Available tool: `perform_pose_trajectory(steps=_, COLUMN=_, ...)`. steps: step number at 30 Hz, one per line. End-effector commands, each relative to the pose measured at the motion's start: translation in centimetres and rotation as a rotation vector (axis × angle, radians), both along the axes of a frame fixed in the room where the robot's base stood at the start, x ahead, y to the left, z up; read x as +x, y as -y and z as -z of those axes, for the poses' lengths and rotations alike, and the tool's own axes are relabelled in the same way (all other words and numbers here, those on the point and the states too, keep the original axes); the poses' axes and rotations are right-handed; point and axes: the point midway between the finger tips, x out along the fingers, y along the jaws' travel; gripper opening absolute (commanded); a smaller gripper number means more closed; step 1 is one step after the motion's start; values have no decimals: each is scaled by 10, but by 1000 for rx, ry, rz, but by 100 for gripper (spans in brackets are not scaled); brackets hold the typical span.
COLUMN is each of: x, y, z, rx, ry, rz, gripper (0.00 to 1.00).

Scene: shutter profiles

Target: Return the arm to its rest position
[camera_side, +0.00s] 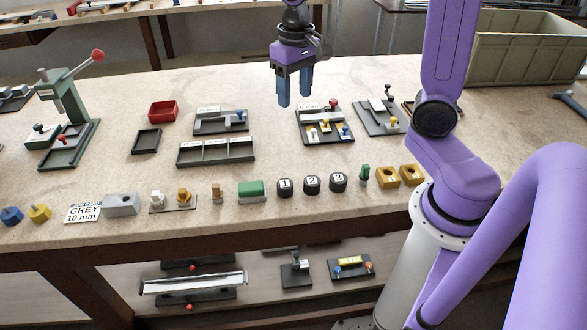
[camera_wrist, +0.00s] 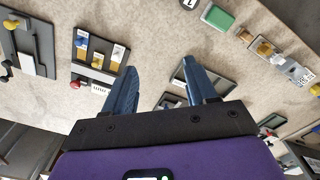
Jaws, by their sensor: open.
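My gripper (camera_side: 295,87) hangs above the middle of the workbench with its two blue fingers pointing down. My purple arm stands at the right.
Trays and fixtures lie below, including a three-part tray (camera_side: 215,154), a red bin (camera_side: 162,111) and a green lever press (camera_side: 68,115) at left. Numbered black knobs (camera_side: 311,184) and small blocks line the front edge. A large crate (camera_side: 525,50) stands at back right.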

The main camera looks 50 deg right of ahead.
Motion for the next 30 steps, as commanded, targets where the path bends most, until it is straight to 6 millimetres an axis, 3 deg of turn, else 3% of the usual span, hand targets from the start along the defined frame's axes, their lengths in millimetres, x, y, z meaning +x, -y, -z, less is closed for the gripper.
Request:
perform_pose_trajectory(steps=3, x=-30, y=-24, z=3, rx=1, ry=5, rz=-191, gripper=57)
perform_pose_trajectory(steps=9, x=-85, y=-50, z=10, rx=0, ry=7, rz=-506, gripper=57)
perform_pose_trajectory(steps=15, x=-141, y=-62, z=19, rx=0, ry=12, rz=-819, gripper=57)
perform_pose_trajectory(steps=21, x=-189, y=-61, z=28, rx=1, ry=16, rz=-1093, gripper=57)
perform_pose_trajectory(steps=25, x=-207, y=-58, z=32, rx=1, ry=17, rz=-1203, gripper=57)
perform_pose_trajectory(steps=30, x=-216, y=-57, z=34, rx=2, ry=18, rz=-1254, gripper=57)
